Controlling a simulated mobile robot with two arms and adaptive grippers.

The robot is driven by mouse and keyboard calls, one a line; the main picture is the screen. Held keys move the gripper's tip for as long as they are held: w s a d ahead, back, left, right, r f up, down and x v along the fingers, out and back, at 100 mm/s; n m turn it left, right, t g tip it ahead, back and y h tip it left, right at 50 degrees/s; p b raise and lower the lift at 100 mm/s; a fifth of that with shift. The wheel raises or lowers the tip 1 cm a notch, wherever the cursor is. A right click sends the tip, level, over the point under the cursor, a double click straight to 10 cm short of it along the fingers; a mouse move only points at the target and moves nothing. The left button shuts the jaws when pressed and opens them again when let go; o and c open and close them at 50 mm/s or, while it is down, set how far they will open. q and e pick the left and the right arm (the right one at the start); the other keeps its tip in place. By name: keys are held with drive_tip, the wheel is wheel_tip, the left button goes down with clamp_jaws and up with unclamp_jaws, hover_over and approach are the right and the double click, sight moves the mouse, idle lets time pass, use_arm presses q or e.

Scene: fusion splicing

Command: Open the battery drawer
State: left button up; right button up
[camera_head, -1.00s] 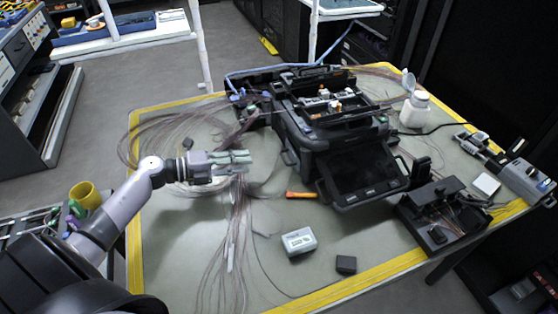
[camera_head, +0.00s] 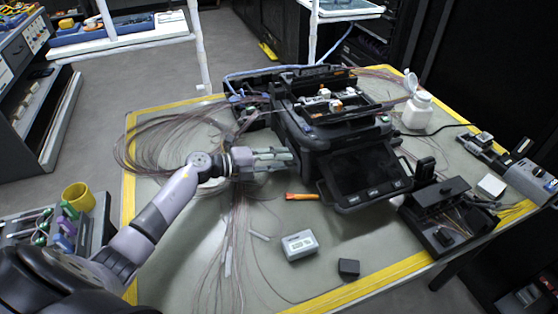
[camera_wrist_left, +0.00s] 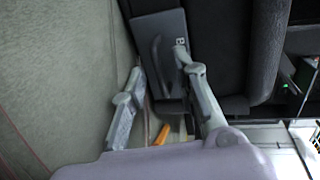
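The black fusion splicer (camera_head: 318,140) stands in the middle of the table with its screen tilted toward me. In the left wrist view, a dark drawer front (camera_wrist_left: 172,22) with a raised curved handle (camera_wrist_left: 157,62) shows on the splicer's side. The drawer looks closed. My left gripper (camera_head: 284,157) is at the splicer's left side, and its fingers look apart. In the left wrist view the gripper (camera_wrist_left: 159,64) has one fingertip on each side of the handle. I cannot tell whether either touches it. My right gripper is not in view.
An orange tool (camera_head: 301,196) lies in front of the splicer. A grey-white box (camera_head: 299,245) and a small black block (camera_head: 348,268) lie near the front edge. Loose fibres (camera_head: 150,150) spread over the left side. A white bottle (camera_head: 417,112) stands right of the splicer.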

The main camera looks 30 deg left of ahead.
use_arm(q)
clamp_jaws()
idle(0.7)
